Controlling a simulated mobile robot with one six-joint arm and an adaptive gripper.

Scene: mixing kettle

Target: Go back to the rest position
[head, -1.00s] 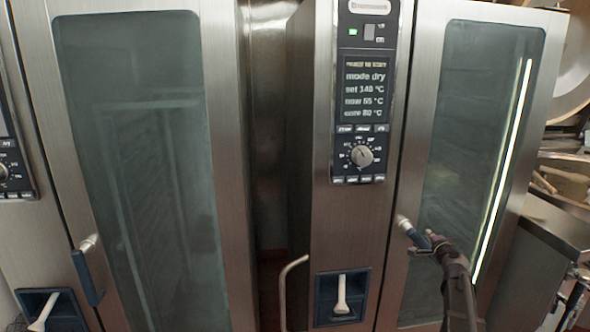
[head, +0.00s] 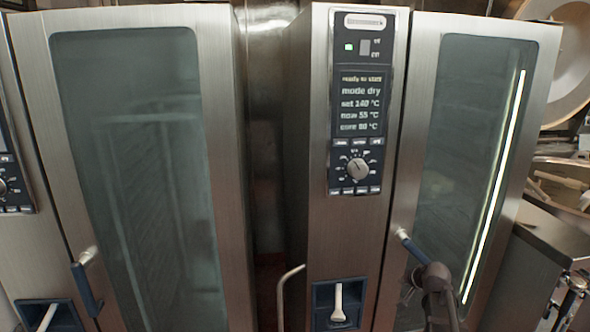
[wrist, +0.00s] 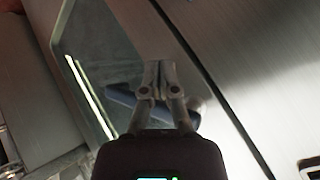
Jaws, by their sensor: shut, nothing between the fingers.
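My gripper (wrist: 156,68) shows in the wrist view with its two fingers together and nothing between them. The blue door handle (wrist: 128,102) of the right oven lies behind the fingers there, partly hidden by them. In the head view, the same handle (head: 412,246) is on the left edge of the right oven's glass door (head: 462,150). My arm reaches up from the bottom edge, with its end just below and right of the handle. I cannot tell whether the fingers touch the handle. The right oven's door looks shut.
The right oven's control panel (head: 357,110) reads mode dry, set 140 °C. A second oven (head: 140,170) with its own blue handle (head: 86,285) stands to the left. A curved metal bar (head: 284,292) rises between them. A steel counter (head: 560,235) and a large round pan (head: 568,75) are at the right.

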